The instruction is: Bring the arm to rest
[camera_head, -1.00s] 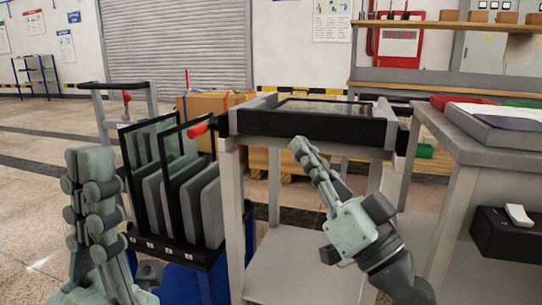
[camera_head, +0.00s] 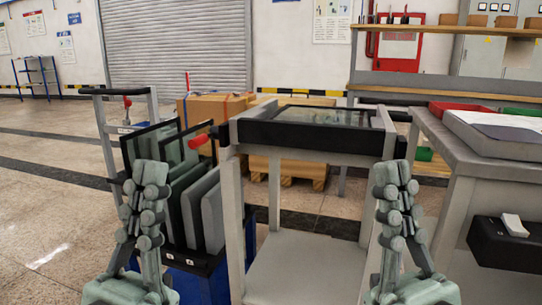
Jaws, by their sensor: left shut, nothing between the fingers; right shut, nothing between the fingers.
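My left gripper (camera_head: 151,172) points up, shut and empty, at the lower left of the head view. It stands in front of the blue cart's rack of panels and hides part of it. My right gripper (camera_head: 391,172) also points up, shut and empty, at the right. It shows in front of the right leg and front corner of the grey stand (camera_head: 232,205). Both arms are folded upright at the bottom of the view. Neither gripper holds anything. I cannot tell whether either touches the things behind it.
A black-framed panel (camera_head: 322,116) lies on top of the stand. Dark upright panels (camera_head: 212,212) fill the blue cart (camera_head: 195,283) at left. A grey workbench (camera_head: 455,200) with a tray and a black box (camera_head: 503,245) stands at right. Floor is open at far left.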

